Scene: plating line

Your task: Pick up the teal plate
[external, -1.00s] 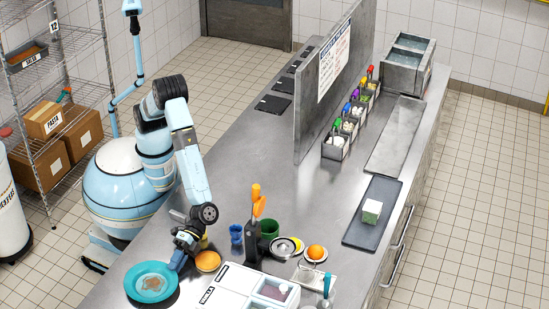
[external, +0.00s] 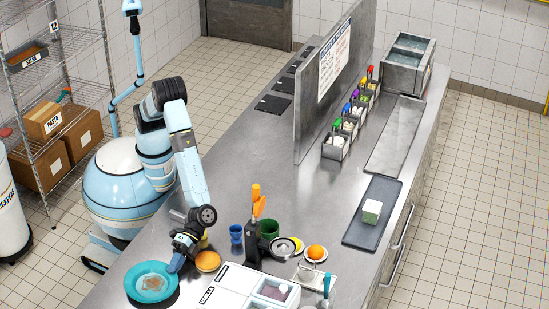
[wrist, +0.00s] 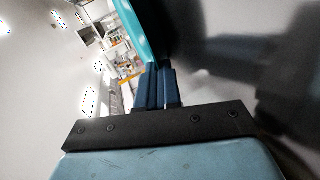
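The teal plate (external: 135,287) lies at the near left end of the steel counter, with a brownish patch in its middle. My gripper (external: 175,265) is at its right rim, pointing down. In the wrist view a strip of the teal plate (wrist: 138,27) runs up from my gripper (wrist: 158,72). The two dark blue fingers are close together, with the plate's edge at their tips, and look shut on the rim. The external view does not clearly show a gap under the plate.
An orange bowl (external: 208,261) stands just right of my gripper. Blue (external: 236,234) and green (external: 269,229) cups, a dark holder with an orange-handled tool (external: 254,240) and white-lidded bins (external: 225,285) stand further right. The counter behind is mostly clear.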

